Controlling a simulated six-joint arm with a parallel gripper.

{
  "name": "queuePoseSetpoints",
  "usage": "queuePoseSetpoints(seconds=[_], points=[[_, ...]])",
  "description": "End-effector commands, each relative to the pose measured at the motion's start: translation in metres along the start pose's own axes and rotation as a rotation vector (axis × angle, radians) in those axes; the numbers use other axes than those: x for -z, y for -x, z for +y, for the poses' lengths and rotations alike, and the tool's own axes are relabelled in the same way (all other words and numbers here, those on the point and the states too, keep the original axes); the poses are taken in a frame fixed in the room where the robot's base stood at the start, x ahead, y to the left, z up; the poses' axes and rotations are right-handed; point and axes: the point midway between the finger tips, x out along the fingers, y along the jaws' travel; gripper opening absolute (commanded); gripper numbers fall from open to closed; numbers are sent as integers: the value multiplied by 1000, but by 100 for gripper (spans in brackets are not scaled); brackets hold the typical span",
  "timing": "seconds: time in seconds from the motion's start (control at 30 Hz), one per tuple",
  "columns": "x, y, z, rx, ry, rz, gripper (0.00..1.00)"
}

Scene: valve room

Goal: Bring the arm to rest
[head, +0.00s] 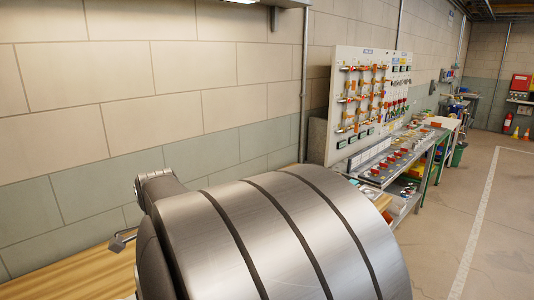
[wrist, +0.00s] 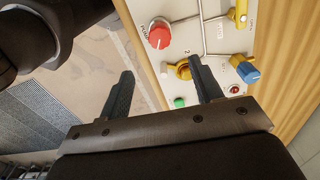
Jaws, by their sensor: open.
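My gripper (wrist: 161,70) is open and empty in the wrist view, its two dark fingers spread apart. Beyond the fingers is a pale control panel (wrist: 207,65) with a red knob (wrist: 159,34), a yellow knob (wrist: 184,70) and a blue knob (wrist: 247,72). The yellow knob shows just left of the right fingertip; I cannot tell how far beyond it lies. In the head view a large metallic part of my arm fills the lower middle and hides much of what is behind it.
A wooden surface (head: 70,275) lies at the lower left, by the block wall (head: 110,90). An upright board of valves and pipes (head: 345,60) stands behind a workbench (head: 375,172) at the right. Open floor (head: 500,220) lies at far right.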

Motion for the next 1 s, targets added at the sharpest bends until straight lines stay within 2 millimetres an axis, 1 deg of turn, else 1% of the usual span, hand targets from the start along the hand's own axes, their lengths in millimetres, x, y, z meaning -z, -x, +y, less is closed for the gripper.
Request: queuePoseSetpoints(seconds=[0.03, 0.1, 0.67, 0.7, 0.77, 1.0], points=[[0, -11, 1, -4, 0, -1, 60], [0, -26, 1, -5, 0, -1, 60], [0, -138, 1, -5, 0, -1, 60], [0, -142, 0, -1, 12, 0, 60], [0, -139, 0, 2, 65, 1, 60], [0, -139, 0, 1, 261, 1, 60]])
